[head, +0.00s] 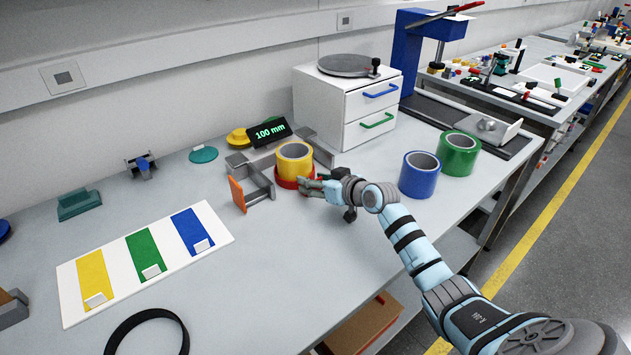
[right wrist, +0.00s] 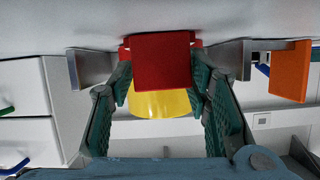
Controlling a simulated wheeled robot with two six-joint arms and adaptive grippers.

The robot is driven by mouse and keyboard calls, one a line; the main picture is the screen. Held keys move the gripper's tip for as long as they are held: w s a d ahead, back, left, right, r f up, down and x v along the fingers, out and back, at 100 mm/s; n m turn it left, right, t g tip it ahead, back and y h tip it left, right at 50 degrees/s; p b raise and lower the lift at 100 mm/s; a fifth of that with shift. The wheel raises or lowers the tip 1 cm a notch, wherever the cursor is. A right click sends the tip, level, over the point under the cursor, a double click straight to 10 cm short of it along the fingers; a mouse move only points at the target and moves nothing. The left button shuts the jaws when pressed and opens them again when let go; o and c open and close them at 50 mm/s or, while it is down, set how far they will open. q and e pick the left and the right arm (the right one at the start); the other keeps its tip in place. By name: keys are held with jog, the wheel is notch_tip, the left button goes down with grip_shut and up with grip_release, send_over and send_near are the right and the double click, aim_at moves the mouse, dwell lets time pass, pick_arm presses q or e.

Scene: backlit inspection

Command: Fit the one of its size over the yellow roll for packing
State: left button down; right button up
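The yellow roll (head: 294,161) stands upright on a red base (head: 283,183), beside a grey metal bracket (head: 262,183) with an orange plate (head: 237,194). My right gripper (head: 308,188) is at the front right of the base. In the right wrist view its fingers (right wrist: 163,85) flank a red block (right wrist: 163,60) closely and look shut on it, with the yellow roll (right wrist: 158,105) behind. A black ring (head: 117,336) lies at the front left, partly cut off by the frame. My left gripper is not in view.
A display (head: 270,132) reads 100 mm. A white board (head: 122,240) has yellow, green and blue strips. A white drawer unit (head: 335,110) stands behind. The table's middle front is clear.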

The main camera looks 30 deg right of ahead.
jog(key=shift+o, duration=1.2)
jog(key=shift+s+d, duration=0.1)
jog(key=shift+s, duration=0.05)
jog(key=v, duration=1.1)
jog(key=shift+s, duration=0.1)
jog(key=shift+s+r, duration=0.2)
jog(key=shift+s, duration=0.05)
jog(key=shift+w, duration=0.1)
